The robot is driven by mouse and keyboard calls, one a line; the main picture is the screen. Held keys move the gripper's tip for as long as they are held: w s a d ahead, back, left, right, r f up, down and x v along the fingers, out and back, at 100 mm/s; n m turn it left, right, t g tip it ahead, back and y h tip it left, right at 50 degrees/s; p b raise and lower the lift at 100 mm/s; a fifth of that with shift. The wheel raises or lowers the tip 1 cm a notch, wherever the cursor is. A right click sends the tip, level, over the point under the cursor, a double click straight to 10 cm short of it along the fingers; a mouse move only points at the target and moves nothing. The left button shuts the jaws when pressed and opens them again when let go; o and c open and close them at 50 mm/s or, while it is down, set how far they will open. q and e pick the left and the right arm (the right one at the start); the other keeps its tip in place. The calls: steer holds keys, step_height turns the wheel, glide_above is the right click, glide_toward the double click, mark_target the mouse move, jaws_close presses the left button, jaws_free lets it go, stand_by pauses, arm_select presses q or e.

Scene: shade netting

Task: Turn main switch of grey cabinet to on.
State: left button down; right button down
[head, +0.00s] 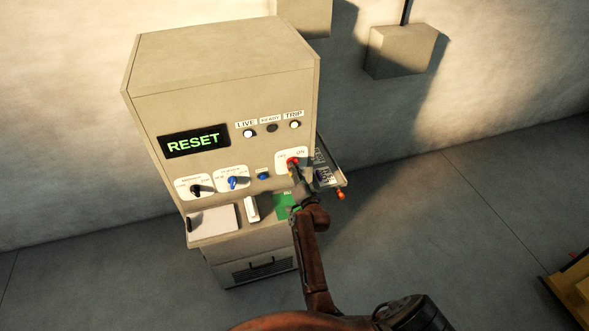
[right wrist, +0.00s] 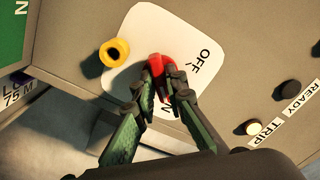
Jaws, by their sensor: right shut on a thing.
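The grey cabinet (head: 222,112) stands against the wall in the head view, with a lit green RESET display. Its red main switch (head: 292,161) sits on a white plate at the right of the panel. My right gripper (head: 295,173) reaches it from below. In the right wrist view, my right gripper (right wrist: 163,82) is shut on the red switch (right wrist: 158,64), fingers on either side of its handle. OFF shows on the white plate (right wrist: 135,30); the other label is partly hidden by the fingers. The switch's exact angle is hard to tell. My left gripper is out of view.
A black knob (head: 196,190), blue knob (head: 232,182) and blue button (head: 263,176) are left of the switch. A yellow ring-shaped part (right wrist: 115,52) is close beside the fingers. A side shelf with an orange-handled part (head: 340,195) juts out right. LIVE and TRIP lamps look white.

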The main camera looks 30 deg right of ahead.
steer(key=c, duration=2)
jaws_free()
steer(key=shift+o, duration=0.2)
step_height(320, 180, up, 10)
steer(key=shift+a+f, duration=0.1)
steer(key=shift+a, duration=0.05)
